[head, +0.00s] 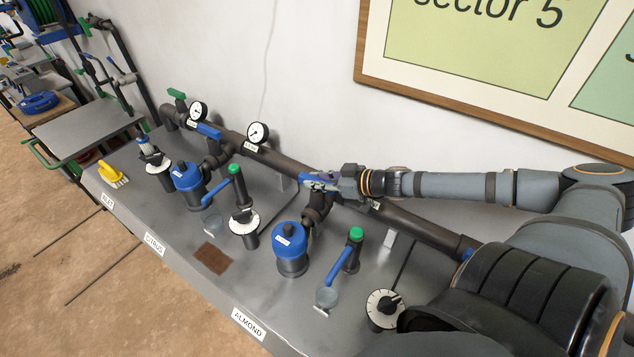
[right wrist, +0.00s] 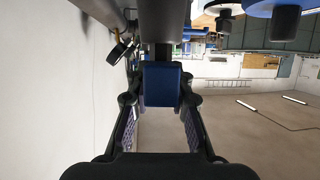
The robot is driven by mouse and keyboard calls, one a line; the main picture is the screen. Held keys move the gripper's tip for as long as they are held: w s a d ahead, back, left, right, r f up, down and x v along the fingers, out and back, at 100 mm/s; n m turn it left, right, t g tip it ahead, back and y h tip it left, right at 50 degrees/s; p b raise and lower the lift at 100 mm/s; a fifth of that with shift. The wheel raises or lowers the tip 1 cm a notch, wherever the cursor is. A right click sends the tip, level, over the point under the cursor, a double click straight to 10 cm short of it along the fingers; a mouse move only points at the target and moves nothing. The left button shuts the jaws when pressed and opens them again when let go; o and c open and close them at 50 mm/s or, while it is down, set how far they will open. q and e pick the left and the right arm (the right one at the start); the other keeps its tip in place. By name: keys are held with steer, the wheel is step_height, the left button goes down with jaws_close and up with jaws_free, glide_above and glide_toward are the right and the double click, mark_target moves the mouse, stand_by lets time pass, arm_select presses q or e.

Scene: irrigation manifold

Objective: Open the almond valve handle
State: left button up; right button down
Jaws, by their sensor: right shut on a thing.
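The almond valve handle (head: 306,179) is a blue lever on the dark pipe, behind the blue-capped almond filter (head: 290,247) in the head view. My right gripper (head: 320,183) comes in from the right and is shut on this handle. In the right wrist view the blue handle end (right wrist: 161,85) sits between the two fingers of my right gripper (right wrist: 160,92). The fingers hide part of the handle and the valve body in the head view. The ALMOND label (head: 248,323) is on the bench's front edge. My left gripper is not in view.
The dark main pipe (head: 420,222) runs along the wall with two gauges (head: 257,133). Another blue handle (head: 209,131) sits on it farther left. Green-topped risers (head: 355,235), a dial (head: 384,308) and a yellow brush (head: 111,174) stand or lie on the grey bench (head: 190,277).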

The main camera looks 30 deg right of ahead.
steer(key=shift+f+n+g+y+b, duration=0.2)
steer(key=shift+n+g+y+b, duration=0.3)
steer(key=shift+n+y, duration=0.2)
steer(key=shift+r, duration=0.15)
steer(key=c, duration=1.2)
jaws_free()
steer(key=shift+r, duration=0.1)
